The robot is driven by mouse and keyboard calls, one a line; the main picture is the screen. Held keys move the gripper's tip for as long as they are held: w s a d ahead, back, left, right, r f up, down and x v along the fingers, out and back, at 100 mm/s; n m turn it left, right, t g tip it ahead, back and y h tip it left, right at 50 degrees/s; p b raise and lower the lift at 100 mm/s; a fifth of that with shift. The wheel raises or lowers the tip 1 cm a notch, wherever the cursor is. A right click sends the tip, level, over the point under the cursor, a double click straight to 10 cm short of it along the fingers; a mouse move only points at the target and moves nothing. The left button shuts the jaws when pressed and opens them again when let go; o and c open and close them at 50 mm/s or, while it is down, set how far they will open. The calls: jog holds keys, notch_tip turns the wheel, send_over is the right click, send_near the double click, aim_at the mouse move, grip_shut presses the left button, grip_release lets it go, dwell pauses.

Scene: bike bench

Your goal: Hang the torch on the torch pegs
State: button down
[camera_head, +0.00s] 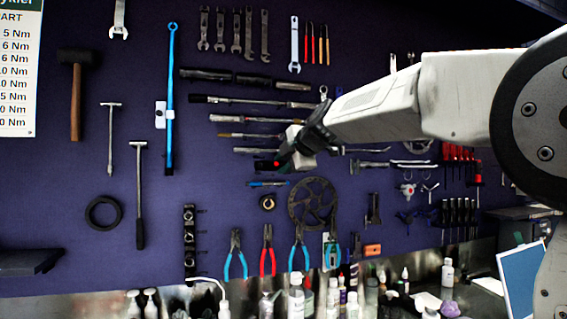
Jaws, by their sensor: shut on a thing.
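My gripper (286,158) is at the end of my arm, in front of the tool wall near its middle. It is shut on a small dark thing with a red spot, probably the torch (268,164), which juts out to the left of the jaws. Most of the torch is hidden by the gripper or blends with the dark tools behind it. I cannot tell whether it touches the wall. The torch pegs cannot be made out.
Long bar tools (240,101) hang just above and left of my gripper. A blue pen-like tool (268,183) and a chainring (314,203) hang below it. Pliers (268,251) hang lower, above bottles (296,299) on the bench.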

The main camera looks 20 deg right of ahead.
jog(key=shift+w, duration=1.05)
jog(key=shift+w+f, duration=0.2)
jog(key=shift+w, duration=0.35)
jog(key=shift+f, duration=0.1)
jog(key=c, duration=1.1)
grip_release()
